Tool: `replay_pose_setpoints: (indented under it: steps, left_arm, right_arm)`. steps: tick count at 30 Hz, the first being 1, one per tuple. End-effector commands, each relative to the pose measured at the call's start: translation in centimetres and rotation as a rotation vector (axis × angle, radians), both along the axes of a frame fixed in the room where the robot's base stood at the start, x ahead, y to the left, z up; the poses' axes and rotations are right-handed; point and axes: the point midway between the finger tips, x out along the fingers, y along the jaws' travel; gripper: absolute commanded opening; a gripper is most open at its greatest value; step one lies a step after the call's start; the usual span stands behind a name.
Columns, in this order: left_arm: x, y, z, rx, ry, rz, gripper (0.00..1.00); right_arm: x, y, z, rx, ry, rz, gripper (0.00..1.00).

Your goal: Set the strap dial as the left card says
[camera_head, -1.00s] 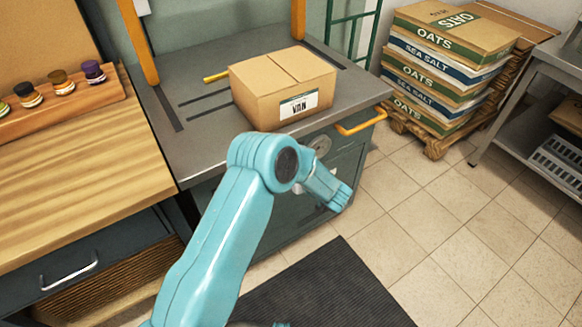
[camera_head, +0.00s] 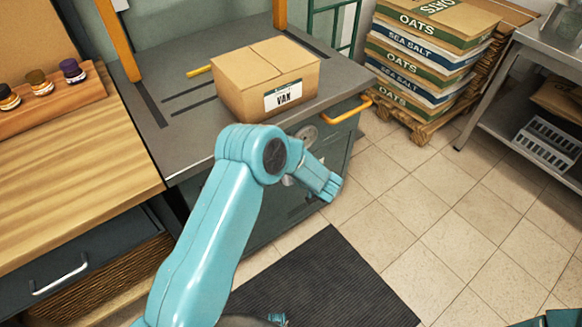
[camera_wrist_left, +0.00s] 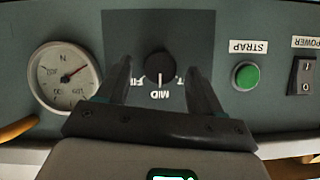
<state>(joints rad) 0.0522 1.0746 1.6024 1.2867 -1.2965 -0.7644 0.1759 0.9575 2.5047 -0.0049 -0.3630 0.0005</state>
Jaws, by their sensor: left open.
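The strap dial (camera_wrist_left: 160,67) is a round black knob on a dark panel in the left wrist view. Its lettering appears upside down; MID reads below the knob, with partly covered words at either side. A small pale mark on the knob seems to face MID. My left gripper (camera_wrist_left: 159,76) is open, with one finger on each side of the knob; I cannot tell whether they touch it. In the head view my left arm covers the dial, and the gripper fingers cannot be made out. No card with a setting is readable.
A round gauge (camera_wrist_left: 64,77), a green STRAP button (camera_wrist_left: 246,75) and a POWER switch (camera_wrist_left: 302,75) flank the dial. A carton labelled VAN (camera_head: 240,85) sits on the bench top (camera_head: 185,145). An orange handle (camera_head: 338,115) sticks out front. Sacks (camera_head: 415,60) stand behind right.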

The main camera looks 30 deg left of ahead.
Motion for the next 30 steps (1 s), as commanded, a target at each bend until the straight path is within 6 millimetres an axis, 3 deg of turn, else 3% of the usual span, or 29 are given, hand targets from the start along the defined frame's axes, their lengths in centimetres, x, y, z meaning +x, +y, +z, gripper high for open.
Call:
replay_pose_setpoints:
  steps: [12, 18, 30]
  left_arm:
    - [-3.1, -8.6, 4.6, 0.0, -0.002, -0.005, 0.66]
    - [-4.3, -11.8, 6.2, 0.0, -0.001, -0.003, 0.66]
    - [-5.0, -13.2, 6.9, 0.0, 0.0, 0.001, 0.66]
  right_arm:
    - [0.0, 0.0, 1.1, 0.0, 0.0, 0.0, 0.0]
    - [0.0, 0.0, 1.4, 0.0, 0.0, 0.0, 0.0]
    - [0.0, 0.0, 1.5, 0.0, 0.0, 0.0, 0.0]
